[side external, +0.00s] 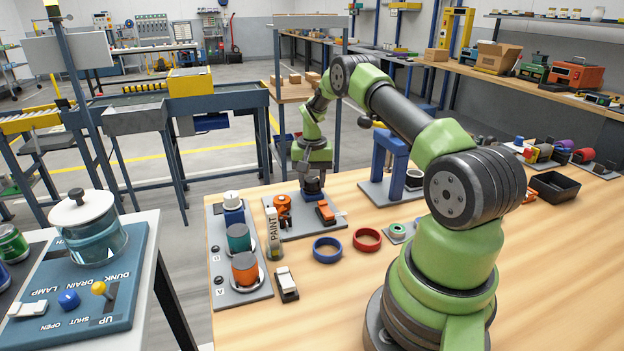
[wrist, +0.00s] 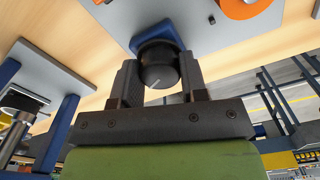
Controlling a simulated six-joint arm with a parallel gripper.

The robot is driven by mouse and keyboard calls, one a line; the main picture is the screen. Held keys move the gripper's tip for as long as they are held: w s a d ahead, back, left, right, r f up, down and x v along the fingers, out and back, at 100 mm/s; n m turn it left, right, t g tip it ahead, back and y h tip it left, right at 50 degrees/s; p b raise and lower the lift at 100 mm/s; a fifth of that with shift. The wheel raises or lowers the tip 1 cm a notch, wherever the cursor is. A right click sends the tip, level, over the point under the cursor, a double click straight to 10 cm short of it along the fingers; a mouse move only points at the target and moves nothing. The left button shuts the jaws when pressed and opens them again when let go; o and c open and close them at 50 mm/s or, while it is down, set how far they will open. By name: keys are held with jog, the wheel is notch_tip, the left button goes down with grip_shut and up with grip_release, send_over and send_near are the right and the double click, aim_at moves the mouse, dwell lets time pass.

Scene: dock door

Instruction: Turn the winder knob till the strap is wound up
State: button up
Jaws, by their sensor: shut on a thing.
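The winder knob is round and black with a white pointer line; it shows in the wrist view (wrist: 157,69), on a blue base (wrist: 163,34). My gripper (wrist: 158,82) has one jaw on each side of the knob and is shut on it. In the side view my gripper (side external: 312,180) points straight down over the grey plate (side external: 300,229), and its jaws largely hide the knob. An orange round part (side external: 283,203) and an orange block (side external: 325,211) are on the same plate. I cannot make out the strap for certain.
A panel with teal and orange knobs (side external: 245,270) lies further left. A blue ring (side external: 327,249) and a red ring (side external: 368,239) lie in front. A blue arch (side external: 391,160) stands to the right.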

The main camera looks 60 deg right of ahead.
aim_at(312, 180)
dwell(0.3)
jog(key=o, duration=0.9)
jog(key=shift+o, duration=0.2)
notch_tip(312, 180, up, 10)
